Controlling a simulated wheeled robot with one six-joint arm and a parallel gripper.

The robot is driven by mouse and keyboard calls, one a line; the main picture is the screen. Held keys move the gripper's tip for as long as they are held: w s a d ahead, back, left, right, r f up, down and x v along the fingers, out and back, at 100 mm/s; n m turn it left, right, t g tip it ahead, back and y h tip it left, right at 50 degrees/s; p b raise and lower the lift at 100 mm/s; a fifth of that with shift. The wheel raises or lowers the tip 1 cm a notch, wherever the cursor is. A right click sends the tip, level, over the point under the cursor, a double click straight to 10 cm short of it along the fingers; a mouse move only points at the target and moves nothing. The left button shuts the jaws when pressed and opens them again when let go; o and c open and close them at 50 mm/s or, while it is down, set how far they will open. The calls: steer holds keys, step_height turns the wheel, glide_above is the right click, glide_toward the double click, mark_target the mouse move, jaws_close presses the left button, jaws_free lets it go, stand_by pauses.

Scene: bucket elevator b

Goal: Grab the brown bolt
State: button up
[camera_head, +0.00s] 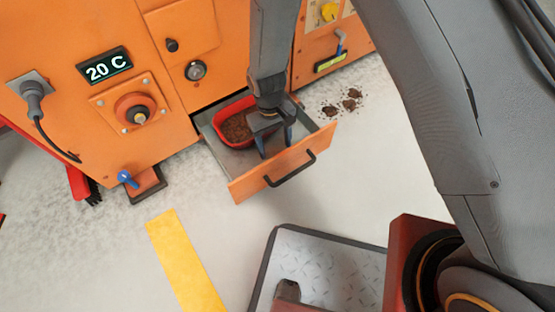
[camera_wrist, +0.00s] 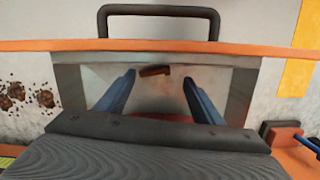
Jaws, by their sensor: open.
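The brown bolt (camera_wrist: 155,70) lies on the grey floor of the open drawer, near its front wall, in the wrist view. I cannot make it out in the head view. The drawer has an orange front (camera_head: 275,172) and a black handle (camera_head: 291,171). My gripper (camera_head: 276,147) points down into the drawer. Its two blue fingers are apart, and in the wrist view the gripper (camera_wrist: 160,78) is open with the bolt showing between the fingertips. Nothing is held.
A red container (camera_head: 219,128) with brown grains stands in the back of the drawer. Brown clumps (camera_head: 352,96) lie on the floor to the right. The orange machine (camera_head: 60,60) rises behind. A yellow floor stripe (camera_head: 180,255) is in front; the floor there is clear.

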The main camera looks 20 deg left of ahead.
steer(key=shift+d+f+b, duration=0.2)
steer(key=shift+f+b, duration=1.55)
steer(key=shift+f, duration=0.85)
steer(key=c, duration=0.9)
